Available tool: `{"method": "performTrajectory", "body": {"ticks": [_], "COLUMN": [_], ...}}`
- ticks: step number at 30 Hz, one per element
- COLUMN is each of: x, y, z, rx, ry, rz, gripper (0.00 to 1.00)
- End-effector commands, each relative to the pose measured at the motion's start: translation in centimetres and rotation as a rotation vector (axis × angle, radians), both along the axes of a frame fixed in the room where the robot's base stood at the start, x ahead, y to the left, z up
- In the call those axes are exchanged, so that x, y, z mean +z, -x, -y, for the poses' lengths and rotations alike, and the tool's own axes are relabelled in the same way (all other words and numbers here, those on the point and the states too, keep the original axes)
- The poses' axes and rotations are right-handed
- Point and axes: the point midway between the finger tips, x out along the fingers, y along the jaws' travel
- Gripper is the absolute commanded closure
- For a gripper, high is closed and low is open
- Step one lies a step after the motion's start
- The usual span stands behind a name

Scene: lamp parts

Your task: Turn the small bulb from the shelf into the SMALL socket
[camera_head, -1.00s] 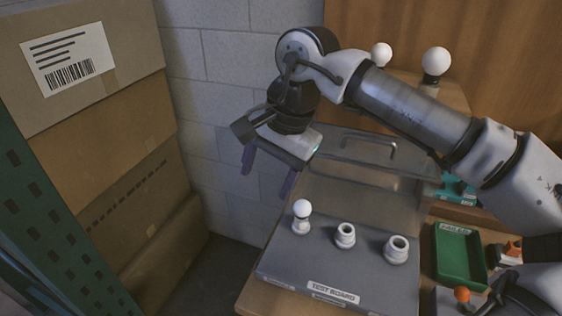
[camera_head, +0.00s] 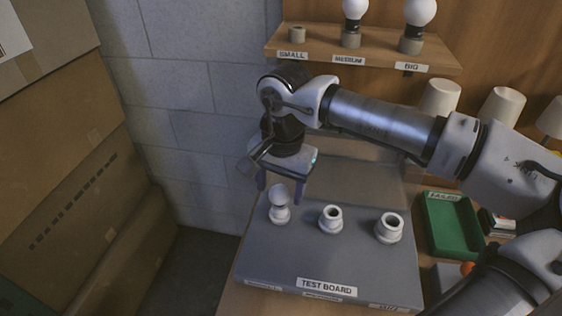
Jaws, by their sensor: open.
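The small bulb (camera_head: 279,193) stands upright in the leftmost socket (camera_head: 279,213) of the grey test board (camera_head: 262,258). Two other sockets, the middle one (camera_head: 330,218) and the larger right one (camera_head: 389,227), are empty. My gripper (camera_head: 281,192) points down at the small bulb. Its purple fingers are open, one to the left and one to the right of the bulb, with no clear contact visible. On the shelf (camera_head: 379,60), the holder labelled SMALL (camera_head: 297,34) is empty. I cannot tell how deep the bulb's thread sits.
A medium bulb (camera_head: 355,9) and a big bulb (camera_head: 420,13) stand in their shelf holders. Several white lamp shades (camera_head: 503,106) stand at the right. A green tray (camera_head: 452,224) lies right of the board. Cardboard boxes (camera_head: 75,190) fill the left side.

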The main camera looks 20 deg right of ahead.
Motion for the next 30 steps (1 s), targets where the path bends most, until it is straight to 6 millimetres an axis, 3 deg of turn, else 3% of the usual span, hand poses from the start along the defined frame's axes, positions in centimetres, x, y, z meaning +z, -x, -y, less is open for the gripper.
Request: {"method": "performTrajectory", "body": {"ticks": [9, 21, 30], "x": [-4.2, -4.8, -4.8], "y": [-0.2, -0.2, -0.2], "z": [-0.2, -0.2, -0.2], "rx": [0.001, 0.001, 0.001], "ry": [-0.001, -0.001, -0.001], "rz": [0.000, 0.001, 0.001], "gripper": [0.39, 0.40, 0.79]}}
